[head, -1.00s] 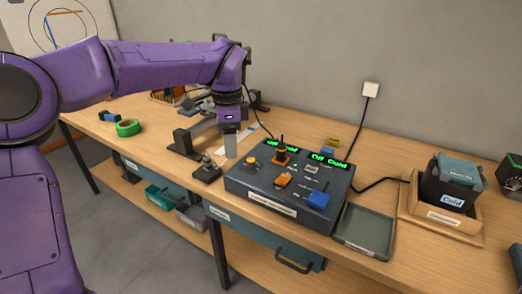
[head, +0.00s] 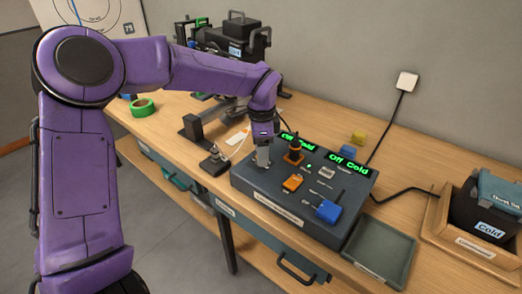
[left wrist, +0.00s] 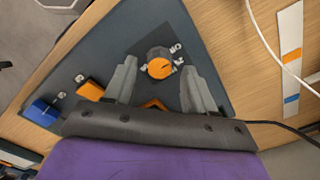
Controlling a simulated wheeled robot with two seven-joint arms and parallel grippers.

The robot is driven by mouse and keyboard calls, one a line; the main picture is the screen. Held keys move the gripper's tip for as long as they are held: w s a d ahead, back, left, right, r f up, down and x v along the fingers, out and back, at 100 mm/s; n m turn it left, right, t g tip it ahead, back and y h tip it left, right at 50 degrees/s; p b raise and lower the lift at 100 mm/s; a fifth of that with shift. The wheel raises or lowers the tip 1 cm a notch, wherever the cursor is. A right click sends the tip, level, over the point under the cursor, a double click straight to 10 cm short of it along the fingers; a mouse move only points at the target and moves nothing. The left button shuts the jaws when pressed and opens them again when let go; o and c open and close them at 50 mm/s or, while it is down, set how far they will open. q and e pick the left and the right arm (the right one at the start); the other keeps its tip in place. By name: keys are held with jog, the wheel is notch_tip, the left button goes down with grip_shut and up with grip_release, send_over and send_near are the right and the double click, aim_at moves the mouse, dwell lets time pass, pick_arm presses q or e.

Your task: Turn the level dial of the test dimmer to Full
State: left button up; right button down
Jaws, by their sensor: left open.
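The dimmer box (head: 245,187) is a dark panel on the bench. Its two green displays (head: 349,160) seem to read Off Cold. In the left wrist view a round dial with an orange top (left wrist: 160,65) stands near the panel's corner, between the fingertips of my left gripper (left wrist: 160,68). The fingers are open on either side of it, with gaps. The panel also carries a tall black-and-orange control (head: 294,153), an orange slider cap (head: 292,182) and a blue cap (head: 329,211).
An empty grey-green tray (head: 382,250) and a wooden holder (head: 440,235) with a black bin marked Cold stand to the right. A small metal fixture (head: 213,165) is left of the gripper. Green tape (head: 143,107) lies far left. A black cable runs behind the panel.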

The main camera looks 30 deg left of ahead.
pick_arm(q)
jog(key=shift+f, duration=0.35)
jog(key=shift+s+a+f, duration=0.1)
jog(key=shift+s, duration=0.1)
jog(key=shift+w, duration=0.1)
grip_shut()
